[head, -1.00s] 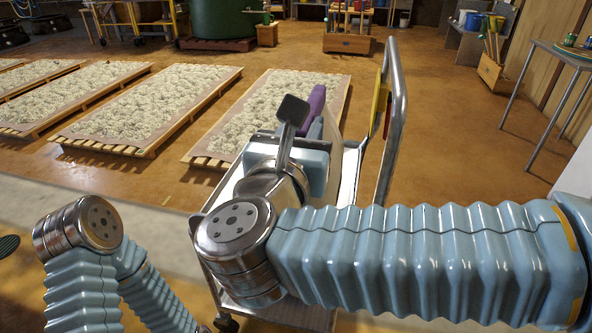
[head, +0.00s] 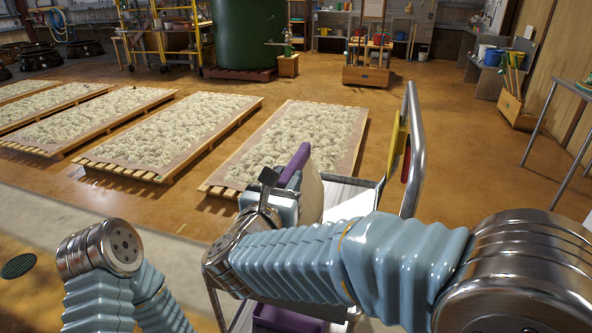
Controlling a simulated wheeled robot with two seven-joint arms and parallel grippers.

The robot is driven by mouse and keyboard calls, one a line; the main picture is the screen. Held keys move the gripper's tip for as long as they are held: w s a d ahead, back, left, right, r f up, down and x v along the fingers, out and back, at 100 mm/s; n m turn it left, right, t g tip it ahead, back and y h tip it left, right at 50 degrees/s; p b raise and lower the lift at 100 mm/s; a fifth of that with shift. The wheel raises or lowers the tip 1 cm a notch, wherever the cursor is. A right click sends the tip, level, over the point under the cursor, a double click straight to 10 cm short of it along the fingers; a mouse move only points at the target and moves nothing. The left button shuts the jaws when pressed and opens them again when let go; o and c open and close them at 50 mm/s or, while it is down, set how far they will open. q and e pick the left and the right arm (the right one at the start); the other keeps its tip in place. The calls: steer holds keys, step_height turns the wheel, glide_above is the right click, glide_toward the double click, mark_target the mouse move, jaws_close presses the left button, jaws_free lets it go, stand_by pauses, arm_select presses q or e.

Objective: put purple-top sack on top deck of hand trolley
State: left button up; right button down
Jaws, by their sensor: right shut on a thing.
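The purple-top sack (head: 311,192) has a pale body and a purple top, and it leans over in the middle of the head view. My right gripper (head: 290,187) is shut on it near the purple top. The hand trolley (head: 412,150) has a metal loop handle at its right. Its pale top deck (head: 342,194) shows to the right of the sack. The sack's lower end is hidden behind my right arm, so I cannot tell whether it touches the deck. My left arm shows at lower left, but its gripper is out of view.
A purple item (head: 287,320) shows low on the trolley, partly hidden by my arm. Pallets of pale fluffy material, one of them close (head: 300,140), lie beyond and left of the trolley. A metal-legged table (head: 562,105) stands at right.

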steer(key=shift+w+a+f, duration=0.3)
steer(key=shift+w+f, duration=0.4)
steer(key=shift+f, duration=1.55)
steer(key=c, duration=0.9)
jaws_free()
steer(key=shift+f, duration=0.2)
steer(key=shift+b+v, duration=1.1)
steer(key=shift+v, duration=4.95)
